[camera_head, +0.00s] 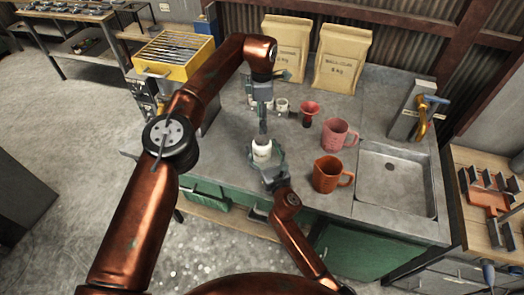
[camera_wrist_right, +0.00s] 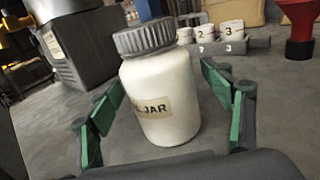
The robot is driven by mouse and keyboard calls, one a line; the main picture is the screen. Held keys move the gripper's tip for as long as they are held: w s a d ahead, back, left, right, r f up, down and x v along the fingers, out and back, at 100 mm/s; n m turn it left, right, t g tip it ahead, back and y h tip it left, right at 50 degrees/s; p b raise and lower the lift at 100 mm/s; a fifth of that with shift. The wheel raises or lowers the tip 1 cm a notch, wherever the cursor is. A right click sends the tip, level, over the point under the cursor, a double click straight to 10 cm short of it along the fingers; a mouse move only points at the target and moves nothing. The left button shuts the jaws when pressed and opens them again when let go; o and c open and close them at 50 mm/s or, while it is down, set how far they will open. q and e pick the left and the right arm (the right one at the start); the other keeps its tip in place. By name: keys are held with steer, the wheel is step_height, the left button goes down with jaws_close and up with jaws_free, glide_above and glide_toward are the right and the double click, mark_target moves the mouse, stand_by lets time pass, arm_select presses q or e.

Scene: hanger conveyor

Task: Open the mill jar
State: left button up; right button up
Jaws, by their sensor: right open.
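The mill jar (camera_head: 262,153) stands upright on the grey counter (camera_head: 312,229) near its front edge. In the right wrist view the jar (camera_wrist_right: 160,95) is white, with a ribbed grey lid (camera_wrist_right: 145,37) on top and a label reading "JAR" in part. My right gripper (camera_wrist_right: 164,88) is open, its green fingers on either side of the jar with visible gaps. My left gripper (camera_head: 263,128) points down just above the jar in the head view; its finger opening is too small to make out. The left gripper does not show in the wrist view.
A pink mug (camera_head: 335,134), an orange-red mug (camera_head: 327,174) and a red funnel cup (camera_head: 309,113) stand right of the jar. Small numbered canisters (camera_wrist_right: 204,36) stand behind it. Two paper bags (camera_head: 342,55) are at the back. A sink (camera_head: 396,182) lies right.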

steer(key=shift+w+a, duration=0.1)
steer(key=shift+w, duration=0.4)
steer(key=shift+s+r, duration=0.1)
steer(key=shift+s, duration=0.1)
steer(key=shift+w, duration=0.1)
steer(key=c, duration=1.8)
steer(key=o, duration=1.8)
steer(key=shift+c, duration=0.2)
